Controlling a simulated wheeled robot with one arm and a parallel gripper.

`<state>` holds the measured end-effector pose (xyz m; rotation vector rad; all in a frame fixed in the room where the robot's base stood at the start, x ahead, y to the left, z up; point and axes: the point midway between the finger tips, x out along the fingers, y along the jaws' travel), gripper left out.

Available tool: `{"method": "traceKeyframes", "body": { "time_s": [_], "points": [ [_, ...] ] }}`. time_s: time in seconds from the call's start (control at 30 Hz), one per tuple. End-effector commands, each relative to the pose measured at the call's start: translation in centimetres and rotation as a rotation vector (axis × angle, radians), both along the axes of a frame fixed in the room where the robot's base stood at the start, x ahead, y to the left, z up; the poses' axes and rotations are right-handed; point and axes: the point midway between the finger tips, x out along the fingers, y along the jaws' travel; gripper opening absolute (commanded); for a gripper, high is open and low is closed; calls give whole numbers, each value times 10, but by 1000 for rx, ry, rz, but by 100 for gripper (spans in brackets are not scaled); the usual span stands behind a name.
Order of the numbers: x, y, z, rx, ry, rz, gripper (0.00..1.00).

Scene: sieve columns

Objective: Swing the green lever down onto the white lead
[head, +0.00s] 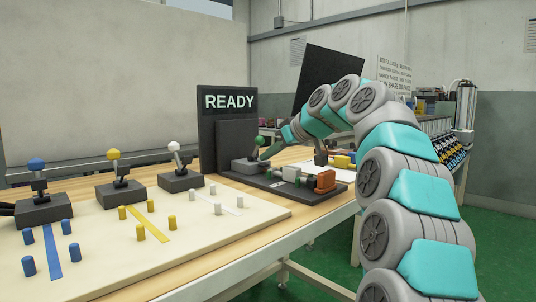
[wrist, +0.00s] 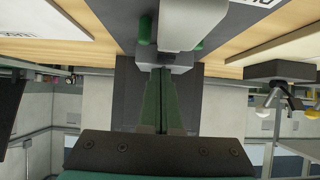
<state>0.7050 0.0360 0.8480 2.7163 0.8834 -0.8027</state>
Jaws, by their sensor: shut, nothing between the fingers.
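The green lever's round knob (head: 260,141) stands above a grey block (head: 248,165) on the dark station below the READY sign. My gripper (head: 268,153) is close beside the knob, coming in from the right; I cannot tell whether it touches the lever. In the wrist view my gripper (wrist: 161,75) has its two dark green fingers together, with nothing seen between them, pointing at a grey block (wrist: 165,62). A white strip (head: 225,207) lies on the pale board between white pegs; I cannot tell whether it is the white lead.
Levers with a blue knob (head: 36,164), a yellow knob (head: 113,154) and a white knob (head: 174,146) stand on grey blocks at the left. An orange block (head: 325,181) and green pegs sit at the station's right. The READY sign (head: 230,102) rises behind.

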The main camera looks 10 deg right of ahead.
Motion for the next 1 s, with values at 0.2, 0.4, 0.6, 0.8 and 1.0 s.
{"method": "traceKeyframes", "body": {
  "time_s": [0.2,0.4,0.6,0.8,1.0],
  "points": [
    [0,0,-1,0,0,0,0],
    [-1,0,-1,0,-1,-1,0],
    [-2,-1,1,0,-1,-1,0],
    [-14,-10,12,0,-5,-2,0],
    [-36,-26,30,1,-3,0,0]
  ]
}}
